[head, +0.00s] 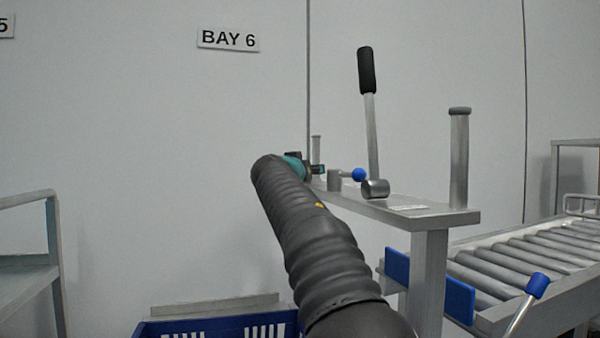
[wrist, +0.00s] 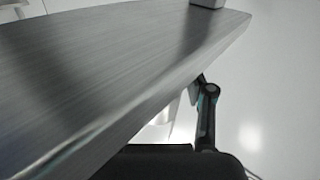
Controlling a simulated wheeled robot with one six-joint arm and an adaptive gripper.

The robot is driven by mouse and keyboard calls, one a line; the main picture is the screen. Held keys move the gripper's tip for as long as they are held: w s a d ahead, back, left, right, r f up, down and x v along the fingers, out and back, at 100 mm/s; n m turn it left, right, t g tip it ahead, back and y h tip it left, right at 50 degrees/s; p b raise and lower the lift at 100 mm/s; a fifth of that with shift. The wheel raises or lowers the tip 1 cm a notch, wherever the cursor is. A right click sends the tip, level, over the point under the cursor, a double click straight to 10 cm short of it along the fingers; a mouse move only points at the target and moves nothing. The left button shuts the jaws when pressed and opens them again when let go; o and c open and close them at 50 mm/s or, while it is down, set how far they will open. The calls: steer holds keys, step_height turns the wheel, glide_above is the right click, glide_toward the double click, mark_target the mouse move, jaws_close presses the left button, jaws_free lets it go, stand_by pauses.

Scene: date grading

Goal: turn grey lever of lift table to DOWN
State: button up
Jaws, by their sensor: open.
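A lever with a grey shaft (head: 373,135) and black grip stands nearly upright, leaning slightly left, from a grey round hub (head: 375,188) on a narrow grey top (head: 450,214). A small white label (head: 407,207) lies on that top beside the hub; its writing is too small to read. My gripper (head: 318,169) is at the far left end of the top, left of the lever and apart from it, partly hidden behind my arm. In the wrist view a grey slab (wrist: 110,70) fills the left and one finger (wrist: 206,110) shows beside its edge. The gripper is open, with nothing seen in it.
A blue ball knob (head: 358,175) sits close right of my gripper. A grey post (head: 459,160) rises at the near end of the top. A roller conveyor (head: 555,255) is at right, with a blue-ended handle (head: 537,285). A blue crate (head: 215,325) is below.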

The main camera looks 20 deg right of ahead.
steer(key=v, duration=1)
steer(key=shift+s+a, duration=0.25)
steer(key=shift+s, duration=0.05)
